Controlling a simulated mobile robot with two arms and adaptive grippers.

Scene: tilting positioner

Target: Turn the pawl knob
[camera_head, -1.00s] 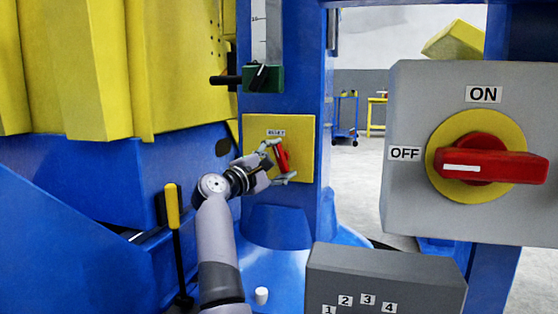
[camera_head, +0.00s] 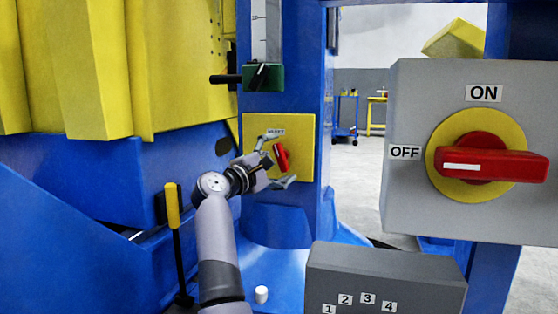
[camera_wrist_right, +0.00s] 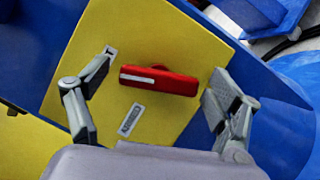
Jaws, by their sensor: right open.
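A red bar-shaped knob (camera_head: 281,157) with a white stripe stands on a yellow square plate (camera_head: 302,124) on the blue column. My right gripper (camera_head: 283,159) is at this plate with its fingers spread open, one above and one below the knob. In the right wrist view the red knob (camera_wrist_right: 160,80) lies between the two fingers of the right gripper (camera_wrist_right: 160,82), one near each end, with gaps and no visible contact. The small labels on the plate are too blurred to read there. The left gripper is out of view.
A grey box with a large red ON/OFF switch (camera_head: 488,164) stands at the right. A green block (camera_head: 262,77) with a black handle sits above the plate. A grey box numbered 1 to 4 (camera_head: 390,271) is at the lower front. A yellow-handled lever (camera_head: 172,205) stands left of my right arm.

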